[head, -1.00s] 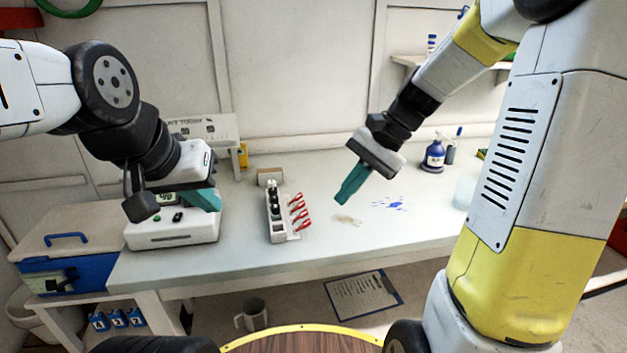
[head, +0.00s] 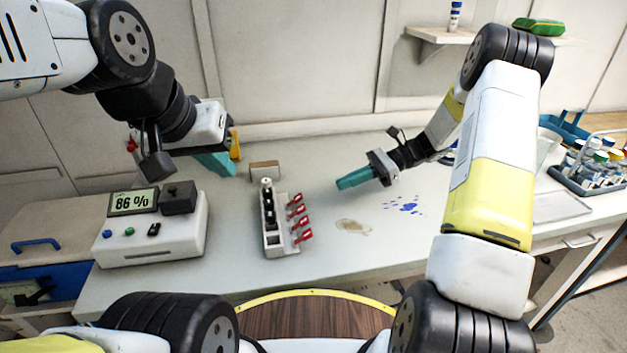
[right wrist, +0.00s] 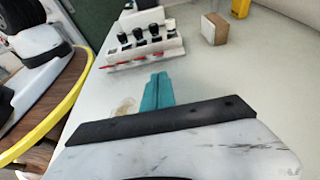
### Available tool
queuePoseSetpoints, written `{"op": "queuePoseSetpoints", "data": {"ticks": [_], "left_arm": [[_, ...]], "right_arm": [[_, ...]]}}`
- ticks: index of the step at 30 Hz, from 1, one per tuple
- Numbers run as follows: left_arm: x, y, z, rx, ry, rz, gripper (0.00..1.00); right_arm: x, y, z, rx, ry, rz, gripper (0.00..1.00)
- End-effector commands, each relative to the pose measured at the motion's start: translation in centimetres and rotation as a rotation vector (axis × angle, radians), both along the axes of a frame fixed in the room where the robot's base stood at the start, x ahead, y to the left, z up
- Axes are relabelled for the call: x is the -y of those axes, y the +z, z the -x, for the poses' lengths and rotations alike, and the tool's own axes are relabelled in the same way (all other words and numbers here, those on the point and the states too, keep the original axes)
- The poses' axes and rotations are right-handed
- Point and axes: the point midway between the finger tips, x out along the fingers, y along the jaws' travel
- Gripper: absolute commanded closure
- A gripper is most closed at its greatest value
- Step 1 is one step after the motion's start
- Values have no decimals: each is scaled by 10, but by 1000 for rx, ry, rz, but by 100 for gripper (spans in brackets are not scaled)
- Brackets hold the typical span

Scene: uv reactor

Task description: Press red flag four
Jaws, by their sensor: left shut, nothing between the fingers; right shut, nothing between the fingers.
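A white rack (head: 284,250) with dark-capped vials stands on the table. Several red flags (head: 300,221) stick out in a row along its right side; any numbers on them are too small to read. In the right wrist view the rack (right wrist: 147,46) is ahead of the fingers, and the flags (right wrist: 112,65) lie low along its near side. My right gripper (head: 342,184) is shut and empty, right of the flags, its teal fingers pointing left with a gap between. My left gripper (head: 226,165) is shut and empty, behind the rack to the left.
A white device (head: 155,240) reading 86 % stands left of the rack. A small cardboard box (head: 265,170) is behind the rack. A brown stain (head: 353,226) and blue spots (head: 405,205) mark the table to the right. A bottle carrier (head: 590,178) stands far right.

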Motion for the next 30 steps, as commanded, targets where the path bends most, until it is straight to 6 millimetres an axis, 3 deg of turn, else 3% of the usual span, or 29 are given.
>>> {"op": "queuePoseSetpoints", "data": {"ticks": [10,21,30], "left_arm": [[0,0,0,0,0,0,100],[0,0,0,0,0,0,100],[0,0,0,0,0,0,100]], "right_arm": [[-9,-3,2,1,3,1,100],[-68,-26,15,0,5,2,100],[-91,-35,19,2,3,2,100]]}}
